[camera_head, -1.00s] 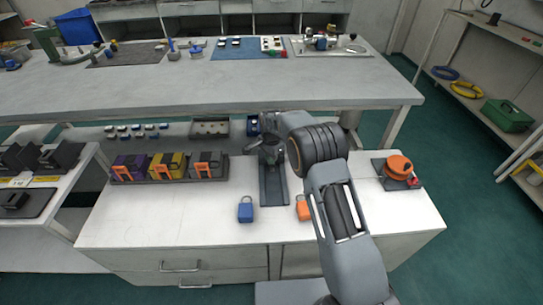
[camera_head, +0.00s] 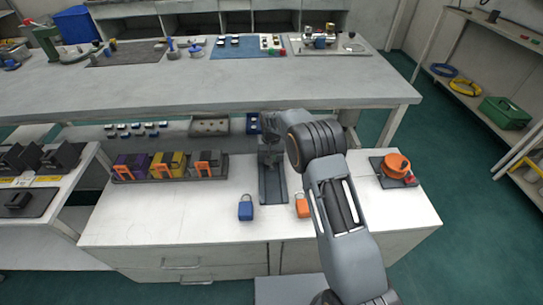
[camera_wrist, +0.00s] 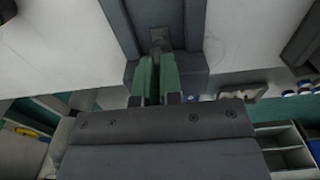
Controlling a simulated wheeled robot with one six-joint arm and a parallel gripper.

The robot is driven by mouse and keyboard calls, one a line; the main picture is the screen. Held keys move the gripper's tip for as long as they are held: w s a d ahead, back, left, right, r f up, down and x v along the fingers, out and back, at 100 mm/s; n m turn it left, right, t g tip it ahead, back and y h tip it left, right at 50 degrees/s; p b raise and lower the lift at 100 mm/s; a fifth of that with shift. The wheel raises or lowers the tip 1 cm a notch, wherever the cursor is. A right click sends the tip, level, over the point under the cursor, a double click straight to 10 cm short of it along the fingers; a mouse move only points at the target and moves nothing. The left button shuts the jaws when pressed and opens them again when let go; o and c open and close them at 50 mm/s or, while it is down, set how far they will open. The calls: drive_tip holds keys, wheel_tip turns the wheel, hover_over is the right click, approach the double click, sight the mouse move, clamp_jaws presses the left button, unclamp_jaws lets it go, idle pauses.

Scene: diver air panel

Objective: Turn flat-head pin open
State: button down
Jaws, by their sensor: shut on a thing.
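A grey upright-backed fixture on a dark base plate (camera_head: 272,188) stands at the middle of the near bench. In the wrist view its grey plate (camera_wrist: 155,12) runs up to a block between my fingertips. My gripper (camera_wrist: 156,66) has green finger pads, close together and shut on a small, narrow dark part, taken to be the flat-head pin (camera_wrist: 158,40). The pin is mostly hidden between the pads, so its angle cannot be told. In the head view the wrist hides most of the fixture's top and the fingers.
A tray of purple, yellow and grey units (camera_head: 168,166) is to the left. An orange round device (camera_head: 396,165) sits to the right. The front bench surface is mostly clear.

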drive_tip(key=n, duration=0.4)
drive_tip(key=shift+s+d+f+n, duration=0.15)
drive_tip(key=shift+f+n, duration=0.15)
drive_tip(key=shift+f, duration=0.05)
drive_tip(key=n, duration=0.4)
drive_tip(key=shift+n, duration=0.3)
drive_tip(key=n, duration=0.4)
drive_tip(key=shift+d+n, duration=0.1)
drive_tip(key=shift+n, duration=0.2)
drive_tip(key=n, duration=0.4)
drive_tip(key=shift+w+p, duration=0.2)
drive_tip(key=shift+p, duration=0.1)
drive_tip(key=n, duration=0.9)
drive_tip(key=shift+w+n, duration=0.1)
drive_tip(key=shift+n, duration=0.2)
drive_tip(key=n, duration=0.4)
drive_tip(key=shift+w+a+n, duration=0.1)
drive_tip(key=shift+a+n, duration=0.1)
drive_tip(key=shift+n, duration=1.8)
